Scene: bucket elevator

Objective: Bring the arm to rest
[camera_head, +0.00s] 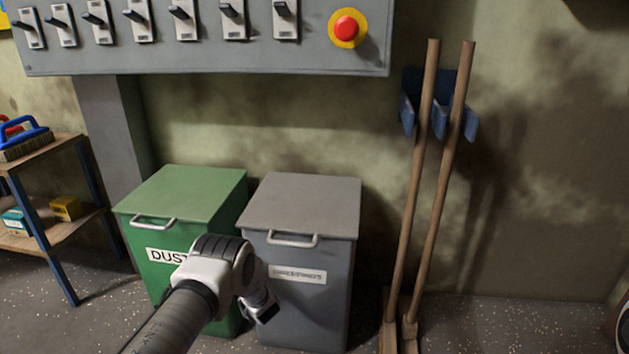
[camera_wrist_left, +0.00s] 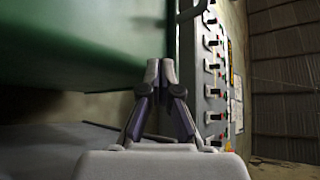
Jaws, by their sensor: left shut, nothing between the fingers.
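My left arm (camera_head: 215,275) comes in from the lower left in the head view. Its bent wrist is in front of the green bin and the grey bin. My left gripper (camera_wrist_left: 160,72) shows in the left wrist view with its fingertips together and nothing between them. In that view a green surface, likely the green bin, fills the upper left beside the fingers. I cannot tell whether the fingers touch it. In the head view the fingertips cannot be made out clearly. My right arm and gripper are not in view.
The green bin (camera_head: 190,195) and grey bin (camera_head: 310,200) stand shut against the wall. A grey switch panel (camera_head: 230,55) with a red button (camera_head: 346,28) hangs above. Two wooden-handled tools (camera_head: 430,190) lean at the right. A shelf (camera_head: 50,160) stands at the left.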

